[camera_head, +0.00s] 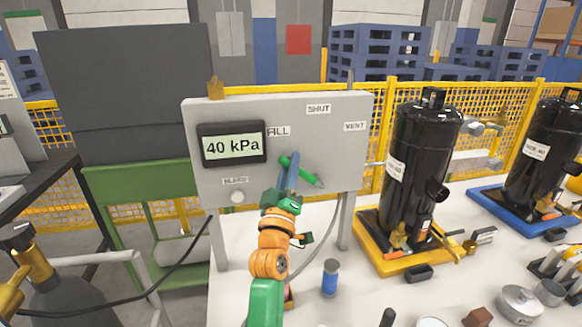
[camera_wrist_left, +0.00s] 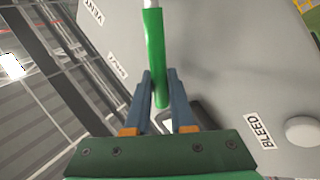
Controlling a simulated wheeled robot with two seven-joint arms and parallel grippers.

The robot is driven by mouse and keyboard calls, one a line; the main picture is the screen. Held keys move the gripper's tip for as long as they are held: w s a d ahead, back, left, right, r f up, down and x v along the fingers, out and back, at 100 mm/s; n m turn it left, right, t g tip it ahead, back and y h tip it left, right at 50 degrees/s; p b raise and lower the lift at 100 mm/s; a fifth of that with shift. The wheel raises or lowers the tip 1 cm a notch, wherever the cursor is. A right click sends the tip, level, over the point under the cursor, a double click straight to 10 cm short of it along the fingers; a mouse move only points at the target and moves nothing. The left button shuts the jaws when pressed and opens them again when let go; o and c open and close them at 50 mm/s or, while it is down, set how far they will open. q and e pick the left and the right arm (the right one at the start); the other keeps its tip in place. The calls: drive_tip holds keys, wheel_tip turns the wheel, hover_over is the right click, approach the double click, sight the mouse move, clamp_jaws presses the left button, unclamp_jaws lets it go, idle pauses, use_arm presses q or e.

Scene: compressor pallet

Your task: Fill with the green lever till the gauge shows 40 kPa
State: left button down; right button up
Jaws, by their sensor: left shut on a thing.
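The grey panel (camera_head: 215,110) carries a gauge (camera_head: 232,146) that reads 40 kPa. The green lever (camera_head: 307,175) is on the panel's front, slanting from upper left to lower right in the head view. FILL (camera_head: 279,131), SHUT (camera_head: 318,109) and VENT (camera_head: 355,126) labels surround it. My left gripper (camera_head: 289,165) is shut on the lever near its upper-left end. In the left wrist view the lever (camera_wrist_left: 154,50) runs between the blue fingers (camera_wrist_left: 160,82). My right gripper is not in view.
A white BLEED button (camera_wrist_left: 301,131) sits low on the panel, left of the lever in the head view (camera_head: 237,197). A black compressor (camera_head: 420,150) on a yellow base stands to the right.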

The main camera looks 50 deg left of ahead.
use_arm(q)
drive_tip(key=c, duration=1)
unclamp_jaws()
drive_tip(key=shift+w, duration=0.1)
drive_tip(key=shift+c, duration=0.2)
drive_tip(key=b+v, duration=0.2)
drive_tip(key=v, duration=0.5)
drive_tip(key=shift+f, duration=0.1)
